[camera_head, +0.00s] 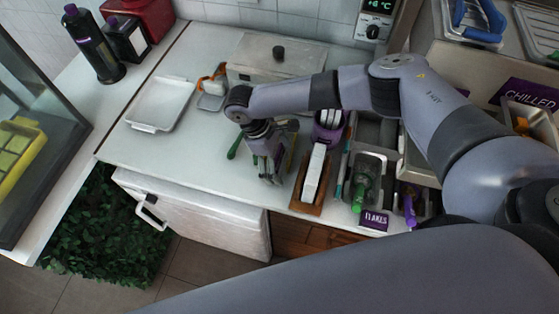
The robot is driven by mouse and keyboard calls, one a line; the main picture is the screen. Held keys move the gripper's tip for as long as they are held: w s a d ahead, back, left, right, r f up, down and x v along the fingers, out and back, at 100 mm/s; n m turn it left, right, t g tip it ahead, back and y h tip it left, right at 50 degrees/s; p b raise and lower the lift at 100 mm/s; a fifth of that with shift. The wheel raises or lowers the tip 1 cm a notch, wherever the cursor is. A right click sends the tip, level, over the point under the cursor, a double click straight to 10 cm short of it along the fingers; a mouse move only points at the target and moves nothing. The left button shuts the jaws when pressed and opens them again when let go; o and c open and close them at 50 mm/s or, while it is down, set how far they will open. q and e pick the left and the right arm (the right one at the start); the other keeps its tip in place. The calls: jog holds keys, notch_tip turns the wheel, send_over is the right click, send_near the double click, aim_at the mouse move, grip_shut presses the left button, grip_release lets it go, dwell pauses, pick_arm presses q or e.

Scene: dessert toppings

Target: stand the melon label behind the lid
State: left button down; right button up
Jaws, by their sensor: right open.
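The lid (255,58), a broad pale grey cover with a dark knob, lies at the back of the white counter. I cannot make out a label that reads melon. My right gripper (271,178) points down over the front part of the counter, in front of the lid and apart from it. Its fingers are open, and I see nothing held between them. A green-handled utensil (234,148) lies just left of the gripper, partly hidden by it. My left gripper is not in view.
A white tray (131,123) lies at the left of the counter (185,155). A small dish with an orange item (213,82) is beside the lid. A white block on a wooden board (315,172) and topping bins with a flakes label (374,220) stand to the right.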

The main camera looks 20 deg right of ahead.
aim_at(280, 159)
jog(key=c, duration=1.4)
jog(key=shift+r, duration=0.1)
notch_tip(280, 159, up, 20)
jog(key=b, duration=0.3)
jog(key=s+d+f+m+y, duration=0.1)
jog(key=s+m, duration=0.1)
jog(key=m, duration=0.1)
jog(key=s+d+f+m+g+y+b, duration=0.1)
jog(key=s+d+m, duration=0.1)
jog(key=m, duration=0.1)
jog(key=s+d+f+m+g+y, duration=0.1)
jog(key=s+d+m, duration=0.1)
jog(key=s+m, duration=0.1)
jog(key=shift+d+f+m, duration=0.15)
jog(key=shift+f+m, duration=0.15)
jog(key=shift+m, duration=0.2)
jog(key=shift+s+f+m+y+b, duration=0.1)
jog(key=shift+s+m+y+b, duration=0.2)
jog(key=shift+s+m, duration=0.25)
